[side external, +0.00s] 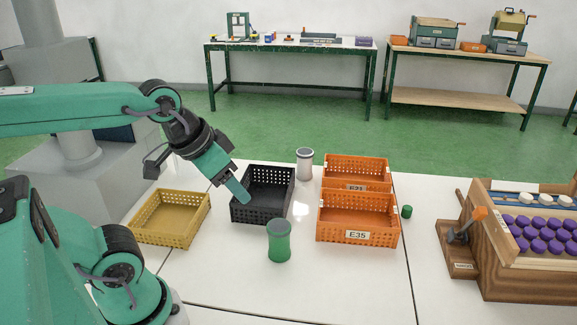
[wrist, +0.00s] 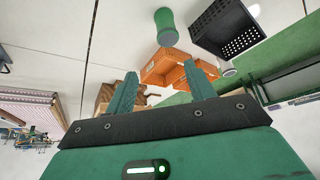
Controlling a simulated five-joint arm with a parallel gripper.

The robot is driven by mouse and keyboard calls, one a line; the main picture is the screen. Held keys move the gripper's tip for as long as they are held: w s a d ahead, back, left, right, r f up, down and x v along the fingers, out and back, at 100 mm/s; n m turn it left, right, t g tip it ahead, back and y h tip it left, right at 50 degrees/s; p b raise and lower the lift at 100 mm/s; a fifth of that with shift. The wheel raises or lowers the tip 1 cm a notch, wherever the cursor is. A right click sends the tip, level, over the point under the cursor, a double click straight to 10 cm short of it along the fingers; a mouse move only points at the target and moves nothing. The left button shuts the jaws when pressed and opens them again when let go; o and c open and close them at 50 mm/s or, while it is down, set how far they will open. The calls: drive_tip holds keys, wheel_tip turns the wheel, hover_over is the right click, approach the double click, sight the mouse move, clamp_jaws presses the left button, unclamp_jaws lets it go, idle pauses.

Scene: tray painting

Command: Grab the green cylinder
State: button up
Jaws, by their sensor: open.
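A green cylinder (side external: 279,241) with a darker green top stands upright on the white table, in front of the black crate. It also shows in the wrist view (wrist: 166,29), beyond the fingers near the top edge. A much smaller green cylinder (side external: 407,211) lies or stands right of the orange crates; which, I cannot tell. My gripper (side external: 243,196) is above the table, in front of part of the black crate, up and left of the larger green cylinder. In the wrist view my gripper (wrist: 160,70) has its two fingers wide apart, with nothing held between them.
A black crate (side external: 247,212), a yellow crate (side external: 160,236) and two orange crates (side external: 357,237) stand around the larger green cylinder. A grey-and-white cylinder (side external: 304,164) stands behind. A wooden rack (side external: 525,270) with purple pieces is at right. The table front is clear.

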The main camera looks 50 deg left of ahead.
drive_tip(key=w+r+m, duration=0.1)
drive_tip(key=w+r, duration=0.3)
drive_tip(key=w, duration=0.8)
drive_tip(key=m+g, duration=0.2)
drive_tip(key=m, duration=0.3)
hover_over(407, 208)
drive_tip(key=s, duration=0.3)
wheel_tip(407, 208, down, 21)
drive_tip(key=shift+w+a, duration=0.15)
drive_tip(key=shift+w, duration=0.05)
drive_tip(key=shift+x, duration=1.2)
drive_tip(key=shift+x, duration=2.6)
